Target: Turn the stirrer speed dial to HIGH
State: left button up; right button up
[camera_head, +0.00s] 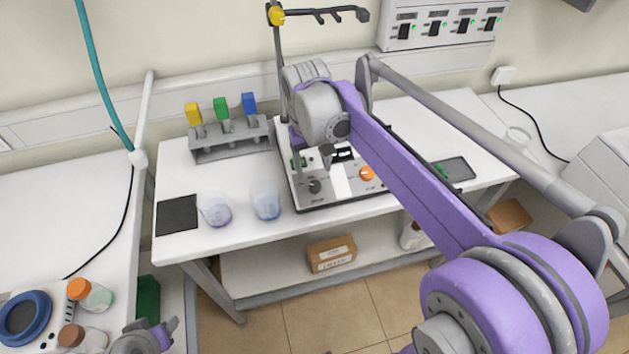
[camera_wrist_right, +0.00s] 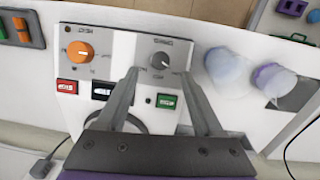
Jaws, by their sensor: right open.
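The stirrer unit (camera_head: 340,190) is a white and grey box on the middle bench. Its front panel (camera_wrist_right: 122,50) carries a dark grey dial (camera_wrist_right: 160,61) and an orange dial (camera_wrist_right: 80,51); the labels are too small to read surely. The dark dial also shows in the head view (camera_head: 314,186). My right gripper (camera_wrist_right: 160,76) is open, its fingertips one on each side of the dark dial's near edge; I cannot tell whether they touch it. In the head view my right gripper (camera_head: 312,163) hangs over the panel. My left gripper (camera_head: 166,328) is low at the left, its jaws unclear.
Two beakers (camera_head: 215,210) (camera_head: 266,205) and a black pad (camera_head: 177,215) are left of the unit. A rack (camera_head: 232,144) with yellow, green and blue pieces stands behind them. A stand rod (camera_head: 279,70) rises at the unit's back. Bottles (camera_head: 90,294) stand at lower left.

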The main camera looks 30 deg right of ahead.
aim_at(315, 184)
notch_tip(315, 184, down, 6)
jog(key=shift+d, duration=0.1)
grip_shut()
dwell(0.5)
